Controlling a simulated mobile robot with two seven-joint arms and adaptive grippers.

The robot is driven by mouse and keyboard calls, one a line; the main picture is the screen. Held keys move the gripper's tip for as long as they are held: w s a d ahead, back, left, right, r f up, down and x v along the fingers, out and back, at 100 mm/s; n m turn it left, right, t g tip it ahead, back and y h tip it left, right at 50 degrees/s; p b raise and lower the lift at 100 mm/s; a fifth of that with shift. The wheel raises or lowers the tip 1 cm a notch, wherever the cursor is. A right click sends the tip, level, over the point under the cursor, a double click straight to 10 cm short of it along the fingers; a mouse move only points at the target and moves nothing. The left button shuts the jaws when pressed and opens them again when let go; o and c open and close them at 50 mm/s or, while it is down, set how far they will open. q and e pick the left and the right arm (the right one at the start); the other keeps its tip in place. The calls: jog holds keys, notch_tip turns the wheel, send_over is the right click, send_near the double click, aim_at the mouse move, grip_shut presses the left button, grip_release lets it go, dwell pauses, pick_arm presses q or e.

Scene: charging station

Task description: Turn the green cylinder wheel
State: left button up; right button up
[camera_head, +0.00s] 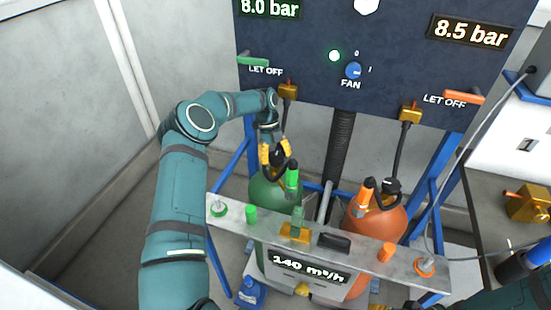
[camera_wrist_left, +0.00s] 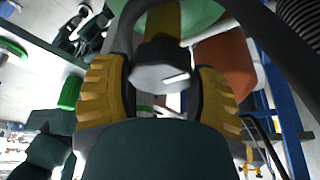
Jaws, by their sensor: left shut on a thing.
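The green cylinder (camera_head: 272,192) stands behind the metal rail, left of the orange cylinder. My left gripper (camera_head: 276,156) is at its top, with its yellow fingers around the dark wheel there. In the left wrist view, the grey wheel (camera_wrist_left: 160,72) with a white mark sits between the two yellow fingers (camera_wrist_left: 168,95) of my left gripper, which is shut on it. The green cylinder also shows behind it at the top (camera_wrist_left: 190,14). The fingers hide much of the wheel in the head view. My right gripper is out of view.
The orange cylinder (camera_head: 378,220) stands to the right with its own black wheel (camera_head: 391,186). A metal rail (camera_head: 335,256) with green and orange plugs crosses in front. A dark panel (camera_head: 385,62) with gauges and levers rises behind. Black hoses run up to it.

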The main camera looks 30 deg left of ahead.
pick_arm(q)
jog(key=shift+a+r, duration=0.1)
dwell(0.3)
jog(key=o, duration=1.2)
